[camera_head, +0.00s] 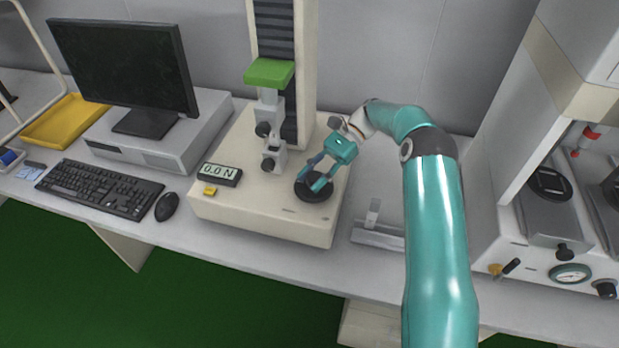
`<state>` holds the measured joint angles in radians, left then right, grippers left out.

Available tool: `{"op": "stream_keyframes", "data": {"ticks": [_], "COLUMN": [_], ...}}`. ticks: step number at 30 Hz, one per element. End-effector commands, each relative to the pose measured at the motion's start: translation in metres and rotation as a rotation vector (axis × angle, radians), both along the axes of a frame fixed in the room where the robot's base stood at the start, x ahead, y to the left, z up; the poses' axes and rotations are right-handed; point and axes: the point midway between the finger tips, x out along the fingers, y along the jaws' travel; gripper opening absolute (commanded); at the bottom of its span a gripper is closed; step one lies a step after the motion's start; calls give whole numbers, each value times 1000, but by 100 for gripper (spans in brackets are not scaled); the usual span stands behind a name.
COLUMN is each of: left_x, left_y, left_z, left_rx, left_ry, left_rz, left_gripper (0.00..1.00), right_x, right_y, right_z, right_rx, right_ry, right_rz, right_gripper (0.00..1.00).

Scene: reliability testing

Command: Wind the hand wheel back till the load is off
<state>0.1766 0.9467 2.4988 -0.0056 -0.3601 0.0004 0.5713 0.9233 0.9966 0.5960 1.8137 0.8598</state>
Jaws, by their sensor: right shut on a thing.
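The hand wheel (314,193) is a black disc lying on the top of the cream tester base (262,218), near its right side. My right gripper (318,180), teal, comes down over the wheel from the back right and is shut on it; its fingers hide part of the wheel. The display (219,174) at the base's left reads 0.0 N. A grey clamp (273,157) stands at the column's foot, below a green crosshead (269,72). I cannot tell whether a sample is held there. My left gripper is not in view.
A yellow button (210,190) sits in front of the display. Left are a mouse (167,206), keyboard (98,190), monitor (124,66) and yellow tray (64,120). A small metal stand (378,235) is right of the tester. Another machine (548,120) fills the far right.

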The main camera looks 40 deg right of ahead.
Motion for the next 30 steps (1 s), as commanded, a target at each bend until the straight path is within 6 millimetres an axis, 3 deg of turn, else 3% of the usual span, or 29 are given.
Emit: {"op": "stream_keyframes", "data": {"ticks": [4,5,9,20,23,30], "left_x": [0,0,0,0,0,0], "left_y": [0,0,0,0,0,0], "left_z": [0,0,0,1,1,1], "left_rx": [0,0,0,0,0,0], "left_ry": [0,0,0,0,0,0], "left_rz": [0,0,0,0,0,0], "left_gripper": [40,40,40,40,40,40], "right_x": [1,1,1,1,1,1], "right_y": [-3,-3,-2,-1,-1,-1], "right_z": [2,2,2,4,12,52], "right_rx": [-5,-5,-3,-1,-2,-4], "right_ry": [-8,-8,-6,-5,-6,-8], "right_rz": [-6,-6,-5,-3,-2,-2], "right_gripper": [3,41,64,64,64,64]}}
